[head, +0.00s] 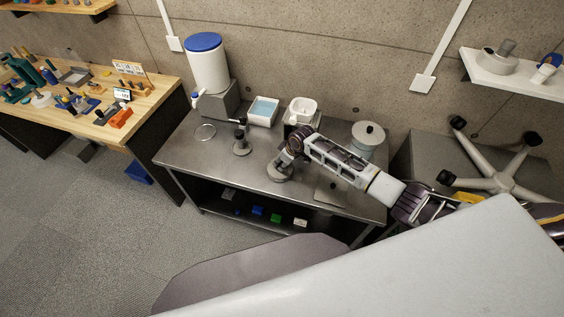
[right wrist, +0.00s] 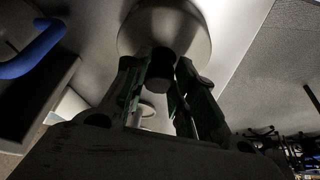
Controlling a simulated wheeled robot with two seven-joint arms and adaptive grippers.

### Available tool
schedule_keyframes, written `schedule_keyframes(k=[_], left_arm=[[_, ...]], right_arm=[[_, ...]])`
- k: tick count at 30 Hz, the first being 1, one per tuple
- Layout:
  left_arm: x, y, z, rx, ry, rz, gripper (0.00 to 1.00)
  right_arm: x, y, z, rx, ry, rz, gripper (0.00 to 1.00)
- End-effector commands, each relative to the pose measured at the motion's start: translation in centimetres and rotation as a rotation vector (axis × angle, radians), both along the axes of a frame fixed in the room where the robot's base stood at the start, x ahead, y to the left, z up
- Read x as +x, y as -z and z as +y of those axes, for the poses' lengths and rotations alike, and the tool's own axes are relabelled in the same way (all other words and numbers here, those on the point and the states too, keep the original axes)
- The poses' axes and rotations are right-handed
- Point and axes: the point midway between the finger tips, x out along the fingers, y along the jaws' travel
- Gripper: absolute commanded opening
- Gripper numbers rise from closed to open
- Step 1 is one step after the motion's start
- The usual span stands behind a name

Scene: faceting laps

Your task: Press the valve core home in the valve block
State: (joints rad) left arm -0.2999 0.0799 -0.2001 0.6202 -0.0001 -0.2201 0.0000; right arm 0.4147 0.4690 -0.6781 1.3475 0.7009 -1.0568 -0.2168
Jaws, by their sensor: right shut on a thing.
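My right gripper (head: 284,163) is low over the metal workbench (head: 215,169), at a round grey piece (head: 279,174). In the right wrist view my right gripper (right wrist: 160,88) has its fingers on both sides of a dark cylinder (right wrist: 160,72), shut on it. A wide pale round part (right wrist: 170,25) lies just beyond the cylinder. I cannot tell for sure which part is the valve core or the valve block, or how deep anything sits. My left gripper is not in view.
A round-based stand with a dark top (head: 242,145) is left of my gripper. Behind are a blue-lidded container (head: 207,67), a tray with a blue inside (head: 263,111), a white basin (head: 302,109) and a lidded pot (head: 367,137). The bench's front left is clear.

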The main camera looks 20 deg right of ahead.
Motion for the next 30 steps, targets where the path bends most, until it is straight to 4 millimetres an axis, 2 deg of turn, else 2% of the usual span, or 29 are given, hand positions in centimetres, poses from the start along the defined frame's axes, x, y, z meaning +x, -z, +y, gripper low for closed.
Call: schedule_keyframes(k=[22, 23, 28, 30], left_arm=[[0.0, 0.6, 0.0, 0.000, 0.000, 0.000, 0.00], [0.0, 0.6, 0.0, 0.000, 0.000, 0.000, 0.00], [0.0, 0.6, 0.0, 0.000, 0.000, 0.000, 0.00], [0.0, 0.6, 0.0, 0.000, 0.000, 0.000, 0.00]], right_arm=[[0.0, 1.2, 0.0, 0.000, 0.000, 0.000, 0.06], [0.0, 1.2, 0.0, 0.000, 0.000, 0.000, 0.28], [0.0, 1.1, 0.0, 0.000, 0.000, 0.000, 0.50], [0.0, 1.1, 0.0, 0.000, 0.000, 0.000, 0.52]])
